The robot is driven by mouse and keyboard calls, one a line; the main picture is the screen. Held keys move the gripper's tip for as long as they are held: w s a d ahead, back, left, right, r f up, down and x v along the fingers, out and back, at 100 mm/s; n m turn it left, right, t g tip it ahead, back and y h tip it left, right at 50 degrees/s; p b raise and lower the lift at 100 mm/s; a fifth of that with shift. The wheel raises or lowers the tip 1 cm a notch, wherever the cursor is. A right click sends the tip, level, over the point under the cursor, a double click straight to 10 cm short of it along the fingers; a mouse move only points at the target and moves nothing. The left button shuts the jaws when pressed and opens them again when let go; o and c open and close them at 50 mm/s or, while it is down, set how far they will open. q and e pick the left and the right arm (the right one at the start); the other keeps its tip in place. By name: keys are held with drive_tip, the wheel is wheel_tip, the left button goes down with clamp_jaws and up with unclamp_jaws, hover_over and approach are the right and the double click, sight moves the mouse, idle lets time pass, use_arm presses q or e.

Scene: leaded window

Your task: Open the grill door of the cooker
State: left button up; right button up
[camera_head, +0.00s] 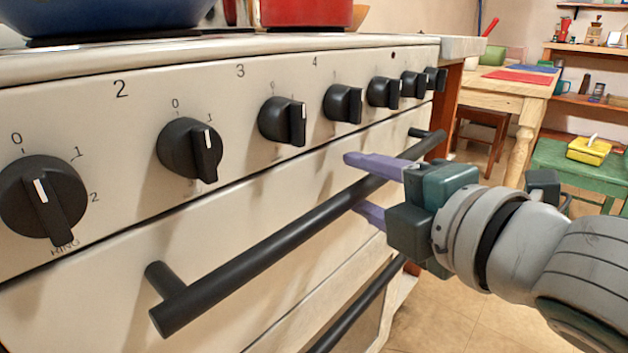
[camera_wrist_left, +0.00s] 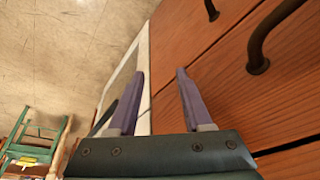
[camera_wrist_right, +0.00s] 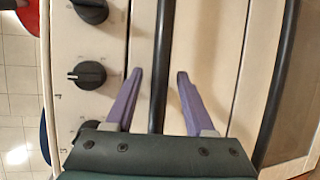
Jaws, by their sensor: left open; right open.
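The cooker's cream grill door (camera_head: 240,217) is shut below the row of knobs. Its black bar handle (camera_head: 262,249) runs across the front on stand-off posts. My right gripper (camera_head: 354,184) is open at the far part of this handle, one purple finger above the bar and one below. In the right wrist view the handle (camera_wrist_right: 160,35) passes between the open fingers (camera_wrist_right: 160,73), with a gap visible on both sides. My left gripper (camera_wrist_left: 160,72) is open and empty, out of the head view, near wooden drawer fronts (camera_wrist_left: 225,80).
Several black knobs (camera_head: 190,148) line the panel above. A second black bar (camera_head: 358,305) lies lower on the cooker. A blue pot (camera_head: 110,15) and red pot (camera_head: 305,13) stand on top. Dark drawer handles (camera_wrist_left: 258,45) are near my left gripper. Tiled floor is open at right.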

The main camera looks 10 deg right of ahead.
drive_tip(key=shift+c, duration=0.3)
clamp_jaws()
idle(1.1)
